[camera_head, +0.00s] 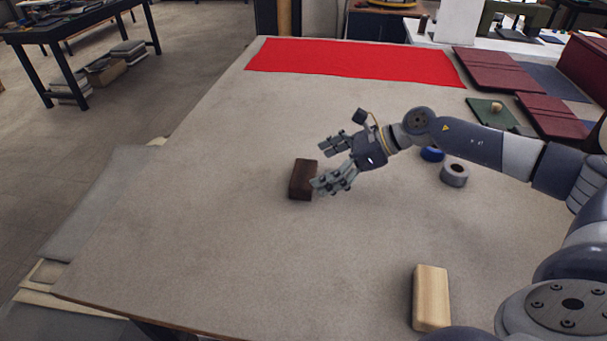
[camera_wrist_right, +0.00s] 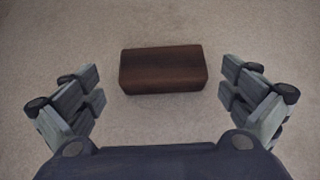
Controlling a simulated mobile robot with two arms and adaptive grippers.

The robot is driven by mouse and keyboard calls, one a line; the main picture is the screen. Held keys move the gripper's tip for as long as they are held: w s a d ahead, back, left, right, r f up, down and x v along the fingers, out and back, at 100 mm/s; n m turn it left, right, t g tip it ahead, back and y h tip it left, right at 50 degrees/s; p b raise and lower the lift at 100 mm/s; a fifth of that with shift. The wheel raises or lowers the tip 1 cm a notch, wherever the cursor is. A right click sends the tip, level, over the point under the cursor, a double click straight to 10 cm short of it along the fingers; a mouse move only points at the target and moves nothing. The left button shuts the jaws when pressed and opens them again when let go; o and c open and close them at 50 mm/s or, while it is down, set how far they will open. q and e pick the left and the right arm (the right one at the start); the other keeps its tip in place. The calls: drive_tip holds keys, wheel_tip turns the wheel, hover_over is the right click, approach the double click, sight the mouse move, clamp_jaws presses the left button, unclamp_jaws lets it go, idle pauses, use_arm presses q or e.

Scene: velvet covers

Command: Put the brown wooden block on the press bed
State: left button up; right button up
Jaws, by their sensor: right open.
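In the right wrist view the block (camera_wrist_right: 163,69) lies crosswise ahead of the gripper (camera_wrist_right: 162,88), centred between the spread fingers and apart from both. I cannot make out a press bed for certain. My left gripper is not in view.
A pale wooden block (camera_head: 431,298) lies near the front edge. A grey tape roll (camera_head: 454,174) and a blue one (camera_head: 432,154) sit beneath my right arm. A red cloth (camera_head: 355,62) and dark red covers (camera_head: 500,70) lie at the back. The table's left side is clear.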

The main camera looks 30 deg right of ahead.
sight(306, 173)
drive_tip(key=shift+w+a+f+p, duration=0.3)
drive_tip(key=shift+w+a+p, duration=0.05)
drive_tip(key=shift+a, duration=0.05)
drive_tip(key=p+x, duration=0.1)
drive_tip(key=x, duration=0.2)
drive_tip(key=shift+w+a+f, duration=0.1)
drive_tip(key=shift+w+f, duration=0.05)
drive_tip(key=shift+w+a+f, duration=0.25)
drive_tip(key=shift+f, duration=0.1)
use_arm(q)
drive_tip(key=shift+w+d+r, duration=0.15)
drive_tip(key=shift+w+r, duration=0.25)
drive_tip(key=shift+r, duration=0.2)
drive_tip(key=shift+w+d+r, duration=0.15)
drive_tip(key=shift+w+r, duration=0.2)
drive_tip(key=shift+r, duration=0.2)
use_arm(e)
drive_tip(key=shift+s, duration=0.1)
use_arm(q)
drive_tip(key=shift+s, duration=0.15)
use_arm(e)
drive_tip(key=c, duration=1)
drive_tip(key=shift+o, duration=0.2)
drive_tip(key=shift+r, duration=0.1)
